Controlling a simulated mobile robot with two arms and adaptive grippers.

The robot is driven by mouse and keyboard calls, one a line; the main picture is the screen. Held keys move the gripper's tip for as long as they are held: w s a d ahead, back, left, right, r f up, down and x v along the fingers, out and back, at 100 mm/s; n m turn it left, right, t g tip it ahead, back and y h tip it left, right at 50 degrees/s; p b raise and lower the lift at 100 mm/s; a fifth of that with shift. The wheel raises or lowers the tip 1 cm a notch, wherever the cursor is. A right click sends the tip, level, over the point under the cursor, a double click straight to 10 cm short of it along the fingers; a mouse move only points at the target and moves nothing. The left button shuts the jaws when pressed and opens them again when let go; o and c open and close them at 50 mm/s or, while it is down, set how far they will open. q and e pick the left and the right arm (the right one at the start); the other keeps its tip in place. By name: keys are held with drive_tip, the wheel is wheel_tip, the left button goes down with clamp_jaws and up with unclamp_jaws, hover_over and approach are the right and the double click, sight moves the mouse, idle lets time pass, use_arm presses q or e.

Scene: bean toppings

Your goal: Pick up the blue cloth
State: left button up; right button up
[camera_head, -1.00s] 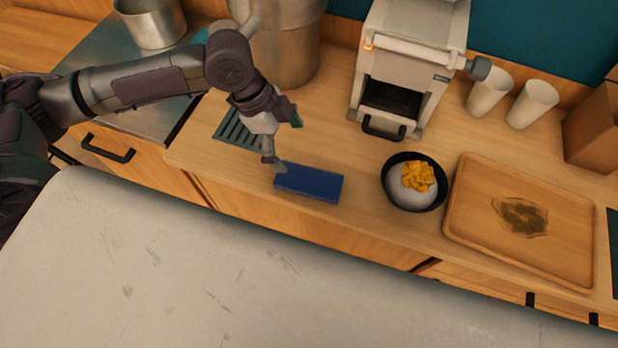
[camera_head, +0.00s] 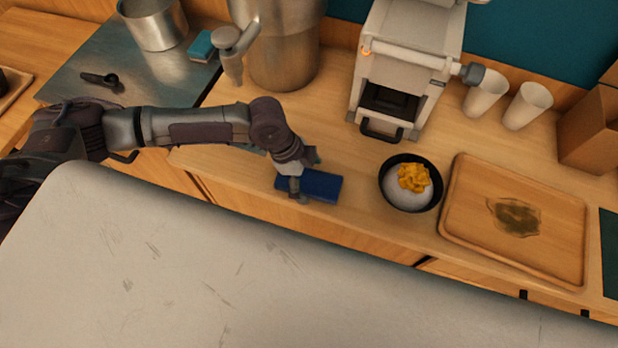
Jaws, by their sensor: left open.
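The blue cloth (camera_head: 323,185) is a flat, dark blue rectangle lying on the wooden counter near its front edge, left of the black bowl. My left gripper (camera_head: 298,198) is at the cloth's left end, pointing down, with its fingers over or beside that end. It is open. Its wrist hides part of the cloth's left side, and I cannot tell whether the fingers touch the cloth. My right gripper is not in view.
A black bowl (camera_head: 433,196) with white and yellow food stands right of the cloth. A stained wooden tray (camera_head: 470,230) lies further right. A machine (camera_head: 405,50) and two cups (camera_head: 527,106) stand behind. Bare counter (camera_head: 345,150) lies behind the cloth.

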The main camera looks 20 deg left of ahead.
sight(321, 183)
use_arm(q)
drive_tip(key=c, duration=1.2)
drive_tip(key=shift+r, duration=0.15)
drive_tip(key=shift+r, duration=0.25)
drive_tip(key=r, duration=0.2)
drive_tip(key=d+r+b, duration=0.1)
drive_tip(key=shift+s+r+b, duration=0.1)
drive_tip(key=shift+r+b, duration=0.2)
drive_tip(key=shift+r, duration=0.05)
drive_tip(key=s+d+r+b, duration=0.1)
drive_tip(key=d+r+b, duration=0.1)
drive_tip(key=d+r, duration=0.4)
drive_tip(key=shift+s+d+r, duration=0.25)
drive_tip(key=shift+d+r, duration=0.05)
drive_tip(key=shift+d, duration=2)
